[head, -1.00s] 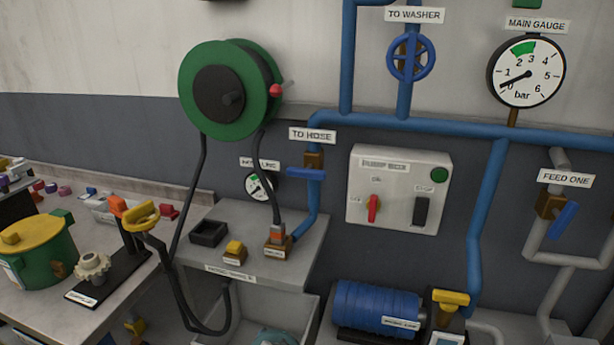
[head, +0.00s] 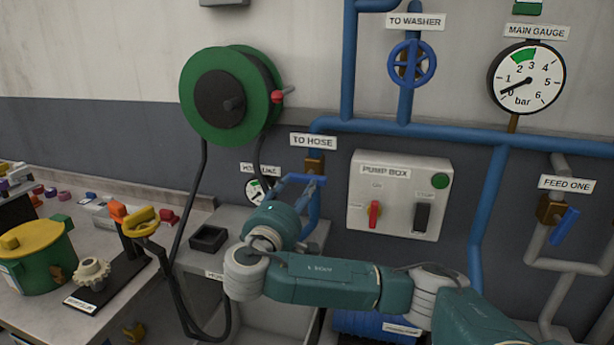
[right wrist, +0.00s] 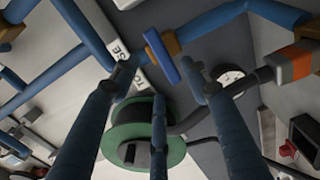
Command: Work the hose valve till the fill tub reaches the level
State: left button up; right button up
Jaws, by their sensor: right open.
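The hose valve (head: 314,163), a brown body with a blue lever, sits on the blue pipe under the TO HOSE sign. The lever (right wrist: 165,58) shows in the right wrist view near the fingertips. My right gripper (head: 303,182) is open, its fingers reaching up at the lever; whether they touch it I cannot tell. In the right wrist view its fingertips (right wrist: 160,72) stand apart on both sides of the lever. A grey tub (head: 270,318) below the shelf is mostly hidden by my right arm; its level cannot be seen. My left gripper is not in view.
A green hose reel (head: 224,95) hangs left of the valve. The pump box (head: 398,195) is on the right. The main gauge (head: 526,80) needle points near 0. A small gauge (head: 254,190) is close behind the gripper.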

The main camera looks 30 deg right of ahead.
aim_at(306, 179)
jog(key=p+x, duration=0.1)
jog(key=x, duration=0.6)
jog(key=shift+w+d+p, duration=0.15)
jog(key=shift+d+p, duration=0.05)
jog(key=shift+p, duration=0.2)
jog(key=shift+w+d+f, duration=0.1)
jog(key=shift+w+d, duration=0.25)
jog(key=shift+w, duration=0.05)
grip_shut()
